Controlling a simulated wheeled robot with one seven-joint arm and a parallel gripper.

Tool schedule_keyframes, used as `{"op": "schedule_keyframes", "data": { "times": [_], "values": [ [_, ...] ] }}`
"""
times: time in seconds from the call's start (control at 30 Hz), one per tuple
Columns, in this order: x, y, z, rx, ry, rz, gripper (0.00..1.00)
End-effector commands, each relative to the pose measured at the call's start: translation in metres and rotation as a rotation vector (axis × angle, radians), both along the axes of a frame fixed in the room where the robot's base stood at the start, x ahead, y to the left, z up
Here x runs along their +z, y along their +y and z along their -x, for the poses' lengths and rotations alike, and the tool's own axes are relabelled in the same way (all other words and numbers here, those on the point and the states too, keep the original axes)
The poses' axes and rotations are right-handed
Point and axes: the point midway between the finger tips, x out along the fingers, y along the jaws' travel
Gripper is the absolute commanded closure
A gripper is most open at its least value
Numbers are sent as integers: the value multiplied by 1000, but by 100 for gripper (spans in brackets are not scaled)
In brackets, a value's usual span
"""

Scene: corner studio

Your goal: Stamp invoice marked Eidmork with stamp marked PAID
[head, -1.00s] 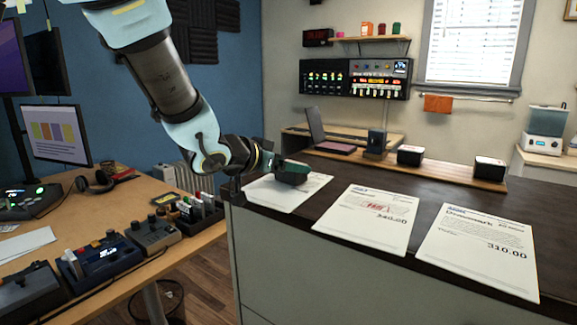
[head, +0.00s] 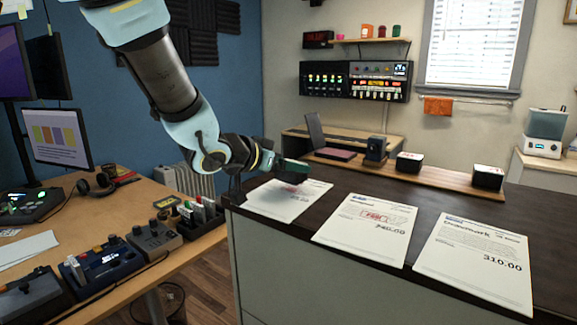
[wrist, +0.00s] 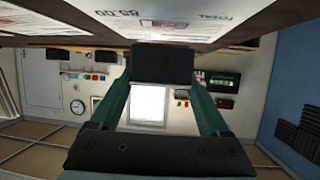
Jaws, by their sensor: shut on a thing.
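My gripper (head: 292,172) is shut on a dark block-shaped stamp (wrist: 161,63), just above the left invoice (head: 268,200). The stamp's marking is not visible. The left invoice also shows upside down in the wrist view (wrist: 100,14), with a total of 89.00 and a red stamp mark (wrist: 165,23). Its name cannot be read. The middle invoice (head: 350,240) has a red stamp mark and a total near 340.00. The right invoice (head: 470,270) reads 310.00 and shows no red mark. No name is clearly legible as Eidmork.
Two dark blocks with pale tops (head: 408,163) (head: 488,179) and a taller dark object (head: 375,149) stand on a wooden board (head: 440,172) behind the invoices. A laptop (head: 322,140) is farther back. A desk with electronics (head: 130,225) stands at left.

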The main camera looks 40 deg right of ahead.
Motion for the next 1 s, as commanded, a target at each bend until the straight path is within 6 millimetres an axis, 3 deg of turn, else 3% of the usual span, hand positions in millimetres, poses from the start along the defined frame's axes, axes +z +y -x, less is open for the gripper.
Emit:
{"op": "schedule_keyframes", "data": {
  "times": [0.57, 1.0],
  "values": [
    [49, 0, 0, 0, -1, 3, 77],
    [50, -1, 0, 0, -1, 3, 77]
  ]
}}
